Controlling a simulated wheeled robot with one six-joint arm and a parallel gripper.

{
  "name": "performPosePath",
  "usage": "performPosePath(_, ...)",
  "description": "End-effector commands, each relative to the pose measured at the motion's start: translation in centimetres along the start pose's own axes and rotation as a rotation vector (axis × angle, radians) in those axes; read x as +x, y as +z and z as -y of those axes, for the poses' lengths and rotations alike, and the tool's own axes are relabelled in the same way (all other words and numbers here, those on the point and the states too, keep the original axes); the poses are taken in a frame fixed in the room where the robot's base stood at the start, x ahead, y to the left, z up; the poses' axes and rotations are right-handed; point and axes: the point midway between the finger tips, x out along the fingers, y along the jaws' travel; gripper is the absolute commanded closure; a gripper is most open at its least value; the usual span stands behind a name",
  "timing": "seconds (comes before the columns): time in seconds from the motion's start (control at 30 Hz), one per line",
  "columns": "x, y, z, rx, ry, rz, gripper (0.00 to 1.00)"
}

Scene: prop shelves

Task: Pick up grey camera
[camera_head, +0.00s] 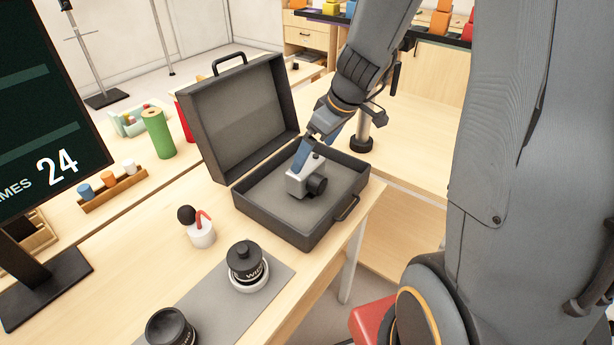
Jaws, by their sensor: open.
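The grey camera (298,184) sits in the open dark case (256,222), on the case's grey inner floor, with its black lens facing right. My gripper (303,160) reaches down from the upper right, its blue fingertips at the top of the camera. The gripper is open. One finger hides part of the camera's top and back. Whether the fingers touch the camera cannot be told.
The raised case lid (238,115) stands behind and left of the camera. A green cylinder (157,133) and a monitor (45,120) are at left.

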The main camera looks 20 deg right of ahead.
Motion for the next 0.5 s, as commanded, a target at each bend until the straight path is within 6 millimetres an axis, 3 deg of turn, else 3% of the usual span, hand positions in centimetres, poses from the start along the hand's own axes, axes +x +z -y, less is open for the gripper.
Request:
performPosePath(0.3,4.8,0.1,0.1,0.001,-0.004,0.004,0.00)
performPosePath(0.5,6.1,0.1,0.1,0.000,-0.001,0.002,0.00)
